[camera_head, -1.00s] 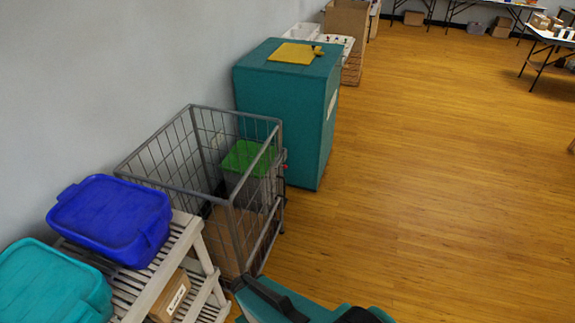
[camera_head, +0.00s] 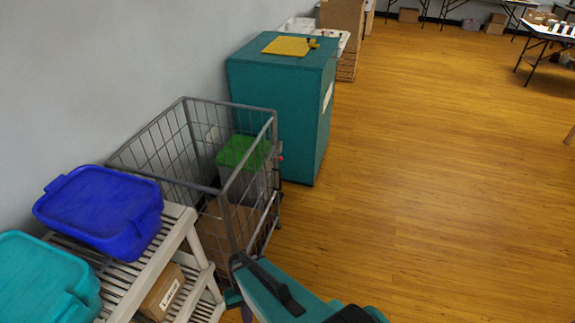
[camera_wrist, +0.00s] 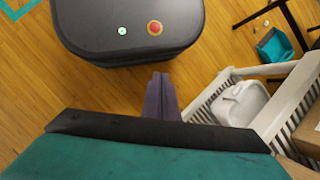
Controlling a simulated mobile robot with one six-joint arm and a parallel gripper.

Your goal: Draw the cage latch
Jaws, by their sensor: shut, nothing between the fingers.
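The grey wire cage (camera_head: 222,187) stands against the wall in the head view, with an open top. On its right side is a small red knob (camera_head: 281,158) with a dark upright handle (camera_head: 277,180) below it. These look like the latch parts, but they are too small to tell whether the latch is drawn. My gripper (camera_wrist: 161,77) shows in the wrist view with its purple fingers together and nothing between them. It points down over the floor by my base, and the cage is not in that view. In the head view my teal arm is at the bottom, right of the slatted shelf.
A white slatted shelf (camera_head: 172,243) holds a blue bin (camera_head: 100,212) and a teal bin (camera_head: 40,280). Inside the cage are a green-lidded bin (camera_head: 243,152) and cardboard. A teal cabinet (camera_head: 290,110) stands just behind. Open wooden floor (camera_head: 430,200) lies to the right.

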